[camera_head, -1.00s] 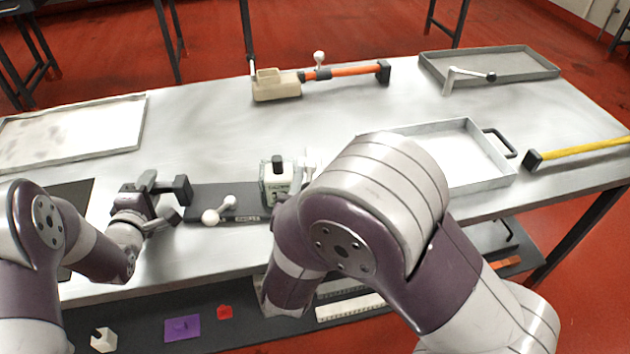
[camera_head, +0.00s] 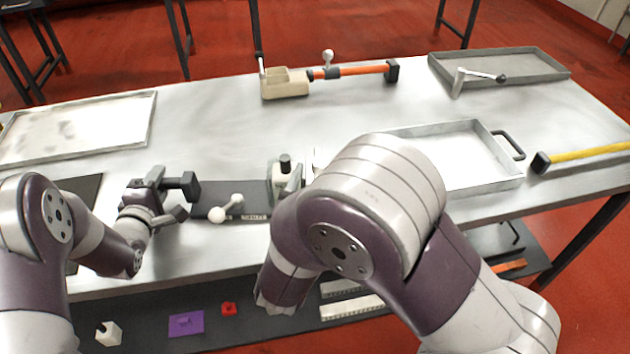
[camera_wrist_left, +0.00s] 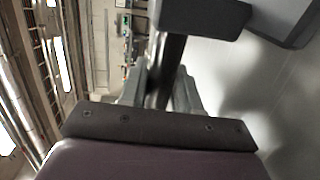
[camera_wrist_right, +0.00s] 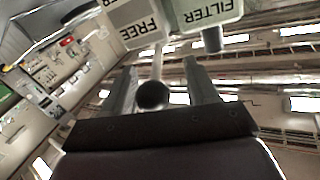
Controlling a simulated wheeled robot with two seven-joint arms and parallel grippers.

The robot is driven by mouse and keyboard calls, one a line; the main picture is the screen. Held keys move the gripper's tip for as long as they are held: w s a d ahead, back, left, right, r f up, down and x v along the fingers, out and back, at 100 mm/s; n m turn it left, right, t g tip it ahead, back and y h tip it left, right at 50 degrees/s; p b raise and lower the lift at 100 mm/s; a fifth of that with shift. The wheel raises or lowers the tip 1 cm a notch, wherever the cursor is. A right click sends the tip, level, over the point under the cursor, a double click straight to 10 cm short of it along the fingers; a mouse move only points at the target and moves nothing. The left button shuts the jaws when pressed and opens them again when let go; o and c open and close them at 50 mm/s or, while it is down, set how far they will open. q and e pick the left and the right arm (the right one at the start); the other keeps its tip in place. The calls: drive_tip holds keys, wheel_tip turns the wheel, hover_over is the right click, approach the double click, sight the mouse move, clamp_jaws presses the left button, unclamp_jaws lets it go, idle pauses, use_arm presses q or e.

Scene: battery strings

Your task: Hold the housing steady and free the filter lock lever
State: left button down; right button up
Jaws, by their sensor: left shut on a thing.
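The housing (camera_head: 282,172) is a small pale block with a black cap, standing on a dark base plate (camera_head: 255,190); its front is partly covered by grey finger-like parts. My left gripper (camera_head: 168,190) is shut on a dark bar (camera_wrist_left: 168,70) at the plate's left end. My right gripper (camera_wrist_right: 160,68) is mostly hidden behind my right arm in the head view. In the right wrist view its fingers stand apart on either side of a dark ball knob (camera_wrist_right: 152,95) on a pale stem. I see no clear finger contact with the knob.
A white ball-ended lever (camera_head: 228,207) lies on the plate. A shallow tray (camera_head: 470,190) stands right of my right arm, with a yellow-handled tool (camera_head: 590,155) beyond. A beige holder with an orange bar (camera_head: 285,85) is at the back. The table's middle is clear.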

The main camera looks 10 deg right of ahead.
use_arm(q)
drive_tip(key=shift+s+f, duration=0.2)
drive_tip(key=shift+f, duration=0.35)
use_arm(e)
drive_tip(key=v, duration=1.2)
drive_tip(key=shift+s, duration=0.1)
use_arm(q)
drive_tip(key=c, duration=0.8)
unclamp_jaws()
drive_tip(key=shift+o, duration=0.4)
drive_tip(key=shift+w, duration=0.2)
drive_tip(key=shift+a+r, duration=0.1)
drive_tip(key=shift+r, duration=0.1)
use_arm(e)
drive_tip(key=shift+a, duration=0.1)
